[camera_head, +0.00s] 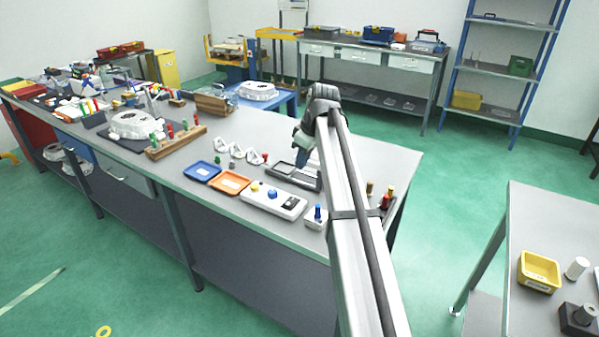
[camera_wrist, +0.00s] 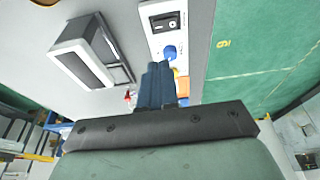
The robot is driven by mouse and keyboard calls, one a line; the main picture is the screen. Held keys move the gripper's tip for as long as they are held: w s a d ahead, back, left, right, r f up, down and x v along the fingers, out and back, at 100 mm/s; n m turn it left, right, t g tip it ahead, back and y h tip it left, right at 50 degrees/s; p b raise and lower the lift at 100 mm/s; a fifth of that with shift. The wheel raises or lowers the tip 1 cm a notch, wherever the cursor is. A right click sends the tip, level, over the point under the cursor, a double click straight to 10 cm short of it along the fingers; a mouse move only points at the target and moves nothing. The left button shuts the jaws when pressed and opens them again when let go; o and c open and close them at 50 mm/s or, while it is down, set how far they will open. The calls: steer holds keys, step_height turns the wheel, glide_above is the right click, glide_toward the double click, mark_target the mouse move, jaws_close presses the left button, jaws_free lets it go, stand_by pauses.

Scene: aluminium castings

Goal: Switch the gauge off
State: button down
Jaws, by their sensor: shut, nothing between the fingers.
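The gauge unit is a long white box (camera_head: 276,199) near the front edge of the bench, with a yellow knob (camera_head: 255,186), a blue knob (camera_head: 272,194) and a black switch (camera_head: 291,203). In the wrist view its white panel (camera_wrist: 152,38) runs down from the top, with the black rocker switch (camera_wrist: 167,21) above the blue knob (camera_wrist: 169,52). Which way the rocker is set is too small to tell. My gripper (camera_head: 301,160) is shut and empty, above the bench behind the box. Its blue fingers (camera_wrist: 157,70) in the wrist view hide part of the panel.
A grey tray-like frame (camera_head: 295,175) lies behind the box; it also shows in the wrist view (camera_wrist: 88,52). An orange tray (camera_head: 231,182) and a blue tray (camera_head: 202,171) lie left. A blue-topped piece on a light base (camera_head: 317,217) stands close right. Small castings (camera_head: 238,151) lie behind the trays.

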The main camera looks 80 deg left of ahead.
glide_toward(292, 199)
steer(key=x, duration=0.5)
steer(key=shift+a+f, duration=0.15)
steer(key=shift+a, duration=0.05)
steer(key=shift+f, duration=0.55)
steer(key=shift+f, duration=0.25)
steer(key=shift+s+d, duration=0.1)
